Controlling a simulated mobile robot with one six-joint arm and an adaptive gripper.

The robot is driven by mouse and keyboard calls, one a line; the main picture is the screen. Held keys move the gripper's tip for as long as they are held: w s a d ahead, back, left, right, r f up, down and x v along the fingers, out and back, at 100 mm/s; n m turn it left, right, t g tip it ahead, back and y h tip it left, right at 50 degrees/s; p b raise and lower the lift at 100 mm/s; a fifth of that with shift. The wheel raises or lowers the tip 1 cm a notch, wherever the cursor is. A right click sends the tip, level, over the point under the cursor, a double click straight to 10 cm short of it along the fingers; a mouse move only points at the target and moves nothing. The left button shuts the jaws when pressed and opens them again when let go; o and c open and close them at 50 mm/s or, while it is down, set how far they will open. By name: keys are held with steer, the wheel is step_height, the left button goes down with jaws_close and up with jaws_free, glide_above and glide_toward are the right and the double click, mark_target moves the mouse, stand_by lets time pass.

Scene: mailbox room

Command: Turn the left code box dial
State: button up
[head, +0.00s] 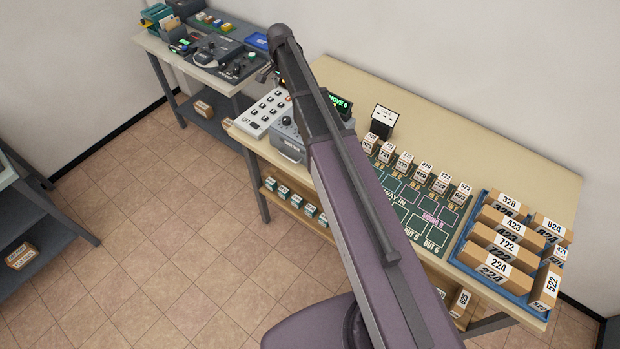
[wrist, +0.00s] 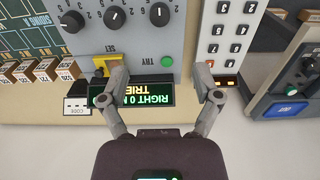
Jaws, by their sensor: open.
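The grey code box (wrist: 138,45) shows upside down in the wrist view, with three black dials in a row. The dial nearest the white keypad (wrist: 160,14), at the box's left in the head view, has a white pointer mark. The middle dial (wrist: 115,18) and the far dial (wrist: 72,20) are beside it. My gripper (wrist: 160,74) is open and empty, its fingers spread over the lit display and green TRY button (wrist: 167,61), apart from the dials. In the head view my arm hides part of the code box (head: 290,142).
The white keypad (head: 264,112) stands beside the code box. A yellow part (wrist: 108,65) sits by the SET label, near the left finger. The CODE card (head: 384,117), numbered boxes and a blue tray (head: 470,253) stand farther right on the table.

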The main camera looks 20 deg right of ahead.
steer(key=s+f+n+b, duration=0.3)
steer(key=s+f+b, duration=0.1)
steer(key=s, duration=0.6)
steer(key=s+f+n+b, duration=0.4)
steer(key=s, duration=0.6)
steer(key=s+f+n+b, duration=0.3)
steer(key=s+f+b, duration=0.1)
steer(key=s, duration=0.6)
steer(key=shift+s+d+f+n, duration=0.15)
steer(key=shift+f+n, duration=0.25)
steer(key=w+d+r+m+p, duration=0.2)
steer(key=w+r+m+p, duration=0.4)
steer(key=w, duration=0.6)
steer(key=w+d+r+m+p, duration=0.1)
steer(key=w+r+m+p, duration=0.5)
steer(key=w, duration=0.7)
steer(key=shift+d+r+m+g, duration=0.35)
steer(key=shift+d+m+g, duration=0.05)
steer(key=shift+m, duration=0.3)
steer(key=shift+w+f, duration=0.1)
